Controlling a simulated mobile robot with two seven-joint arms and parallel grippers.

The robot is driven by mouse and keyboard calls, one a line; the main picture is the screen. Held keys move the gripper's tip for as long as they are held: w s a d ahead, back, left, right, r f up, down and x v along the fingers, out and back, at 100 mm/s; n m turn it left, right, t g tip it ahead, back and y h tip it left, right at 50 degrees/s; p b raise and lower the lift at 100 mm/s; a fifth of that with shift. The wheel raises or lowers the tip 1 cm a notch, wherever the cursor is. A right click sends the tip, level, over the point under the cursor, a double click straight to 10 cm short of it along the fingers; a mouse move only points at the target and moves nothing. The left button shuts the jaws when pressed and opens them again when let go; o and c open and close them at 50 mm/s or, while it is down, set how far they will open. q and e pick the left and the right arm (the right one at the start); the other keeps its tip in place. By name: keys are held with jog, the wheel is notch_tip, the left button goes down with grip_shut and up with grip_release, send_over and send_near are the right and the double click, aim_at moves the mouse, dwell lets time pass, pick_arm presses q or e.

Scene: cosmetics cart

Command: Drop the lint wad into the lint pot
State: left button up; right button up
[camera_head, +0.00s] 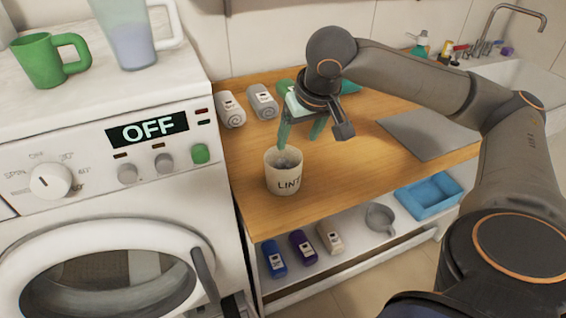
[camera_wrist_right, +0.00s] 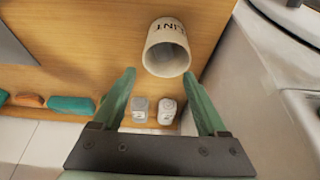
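The lint pot (camera_head: 284,181), a cream cup with LINT written on it, stands upright on the wooden counter beside the washing machine. It also shows in the right wrist view (camera_wrist_right: 166,50), its mouth facing the camera. A grey-blue patch (camera_head: 287,161) shows inside its mouth; I cannot tell for sure whether it is the lint wad. My right gripper (camera_head: 300,140) is just above and behind the pot. Its green fingers are spread wide in the wrist view (camera_wrist_right: 160,76) with nothing held between them.
The washing machine (camera_head: 105,215) reads OFF and stands left of the counter, with a green mug (camera_head: 40,62) and jug (camera_head: 130,35) on top. Rolled towels (camera_head: 262,101) lie behind the pot. A grey mat (camera_head: 428,134) lies right. Bottles and a blue tray (camera_head: 428,196) occupy the lower shelf.

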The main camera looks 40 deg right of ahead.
jog(key=p+v, duration=0.2)
jog(key=v, duration=1)
jog(key=shift+r, duration=0.3)
